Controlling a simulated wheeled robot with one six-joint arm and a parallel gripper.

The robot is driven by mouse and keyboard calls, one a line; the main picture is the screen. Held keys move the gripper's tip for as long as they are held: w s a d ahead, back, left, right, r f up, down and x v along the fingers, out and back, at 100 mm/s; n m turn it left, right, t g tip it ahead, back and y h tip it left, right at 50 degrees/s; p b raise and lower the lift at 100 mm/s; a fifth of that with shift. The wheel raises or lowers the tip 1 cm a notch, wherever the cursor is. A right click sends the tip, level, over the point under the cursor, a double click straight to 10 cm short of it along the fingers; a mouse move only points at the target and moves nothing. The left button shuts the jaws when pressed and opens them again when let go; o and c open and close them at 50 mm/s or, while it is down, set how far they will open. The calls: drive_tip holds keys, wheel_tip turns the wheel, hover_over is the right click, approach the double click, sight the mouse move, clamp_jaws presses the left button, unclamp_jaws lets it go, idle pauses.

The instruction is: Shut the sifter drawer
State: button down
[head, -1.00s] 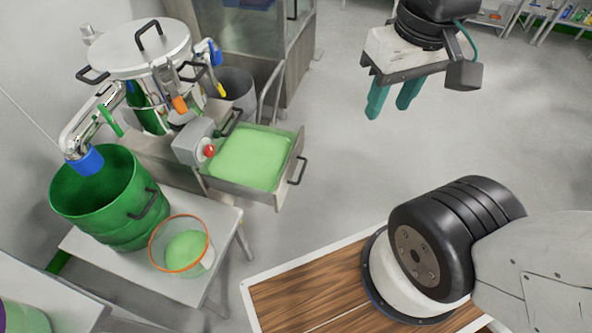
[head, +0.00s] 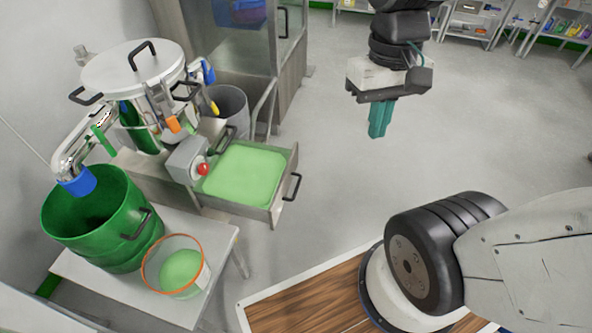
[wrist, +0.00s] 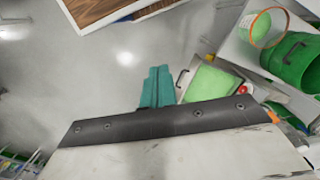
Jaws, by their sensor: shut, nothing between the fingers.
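The sifter drawer (head: 272,214) stands pulled out of the sifter (head: 135,70), with green powder (head: 245,172) inside and a dark handle (head: 292,187) on its front face. My gripper (head: 378,131) is shut and empty, its teal fingers pointing down. In the head view it hangs to the right of the drawer front, apart from the handle. In the wrist view the teal fingers (wrist: 157,88) lie together just left of the drawer's green contents (wrist: 208,84), and the handle (wrist: 181,78) shows between them. Part of the drawer is hidden behind the gripper body there.
A green drum (head: 100,225) and a clear orange-rimmed tub (head: 176,266) stand on a small table (head: 218,250) in front of the sifter. A grey bin (head: 229,104) and a cabinet (head: 285,75) are behind. The floor (head: 340,180) right of the drawer is clear.

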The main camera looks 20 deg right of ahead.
drive_tip(key=w+d+f+m+g+y, duration=0.2)
drive_tip(key=w+f+m+g+y, duration=0.15)
drive_tip(key=w+f, duration=0.35)
drive_tip(key=m+t+y, duration=1)
drive_tip(key=m+t, duration=0.6)
drive_tip(key=m, duration=0.5)
approach(290, 164)
drive_tip(key=x, duration=0.6)
drive_tip(key=shift+w+a+f, duration=0.1)
drive_tip(key=shift+w+a, duration=0.1)
drive_tip(key=shift+a, duration=0.15)
